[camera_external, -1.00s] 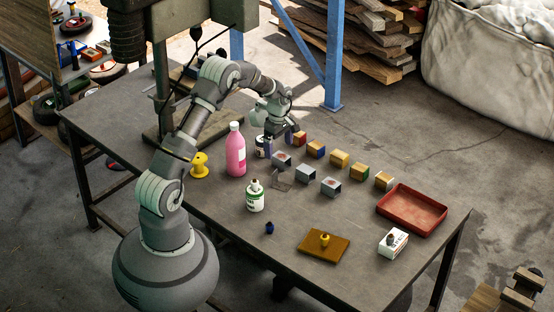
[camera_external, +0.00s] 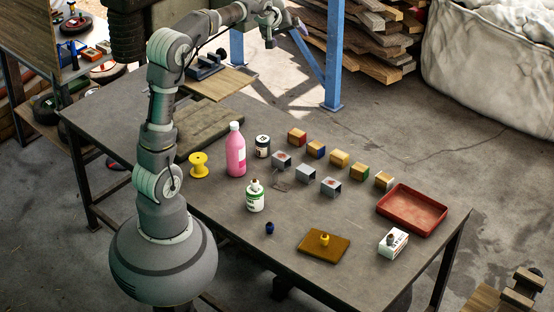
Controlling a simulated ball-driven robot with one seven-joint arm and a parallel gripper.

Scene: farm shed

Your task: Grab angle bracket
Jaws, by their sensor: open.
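A thin grey piece that looks like the angle bracket (camera_external: 281,184) lies on the workbench, between the white-green bottle and the grey blocks. It is small and its exact pose is hard to tell. My gripper (camera_external: 270,38) is raised high beyond the bench's far edge, at the top of the view, well away from the bracket. It is open, and I see nothing held in it.
On the workbench (camera_external: 300,248) stand a pink bottle (camera_external: 236,156), a dark-lidded jar (camera_external: 262,147), a white-green bottle (camera_external: 255,198), a yellow spool (camera_external: 199,166) and several blocks (camera_external: 339,158). A red tray (camera_external: 411,209) sits right. A wooden board (camera_external: 231,84) is at the back.

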